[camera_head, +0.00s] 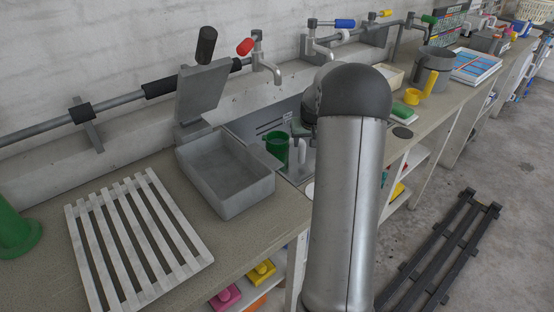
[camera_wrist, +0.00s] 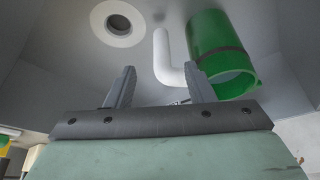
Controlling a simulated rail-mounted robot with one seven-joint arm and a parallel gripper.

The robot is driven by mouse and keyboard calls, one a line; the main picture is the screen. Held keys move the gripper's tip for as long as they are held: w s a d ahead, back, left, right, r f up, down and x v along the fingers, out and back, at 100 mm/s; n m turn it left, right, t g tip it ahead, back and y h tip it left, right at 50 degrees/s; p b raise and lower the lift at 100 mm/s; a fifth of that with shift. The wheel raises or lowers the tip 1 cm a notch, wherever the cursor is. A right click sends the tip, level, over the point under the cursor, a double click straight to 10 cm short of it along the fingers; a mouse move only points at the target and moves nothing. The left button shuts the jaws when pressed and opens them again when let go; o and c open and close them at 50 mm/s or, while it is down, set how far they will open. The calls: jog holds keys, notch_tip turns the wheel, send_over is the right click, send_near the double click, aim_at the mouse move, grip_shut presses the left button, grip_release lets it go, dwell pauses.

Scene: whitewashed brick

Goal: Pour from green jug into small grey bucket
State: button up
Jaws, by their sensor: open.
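The green jug (camera_head: 277,147) stands in the sink, with a white bent handle (camera_head: 301,150) on its right side. In the wrist view the green jug (camera_wrist: 208,35) is at upper right with a dark band around it, and its white handle (camera_wrist: 165,55) points toward my gripper. My gripper (camera_wrist: 160,82) is open, and the handle appears between its two fingers in the picture; I cannot tell whether they touch. In the head view my arm mostly hides the gripper. A grey bucket-like vessel (camera_head: 436,64) stands on the far counter, beside a yellow handled jug (camera_head: 429,84).
The sink (camera_head: 254,120) has steel walls and a round drain (camera_wrist: 118,24). A grey basin with a raised lid (camera_head: 226,176) and a white slatted rack (camera_head: 133,240) lie to the left. Taps (camera_head: 264,62) stand behind the sink. A green sponge (camera_head: 405,111) lies right of my arm.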

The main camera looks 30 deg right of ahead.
aim_at(303, 149)
jog(key=p+x, duration=0.1)
jog(key=x, duration=0.7)
jog(key=shift+w+a, duration=0.1)
jog(key=shift+w, duration=0.15)
grip_shut()
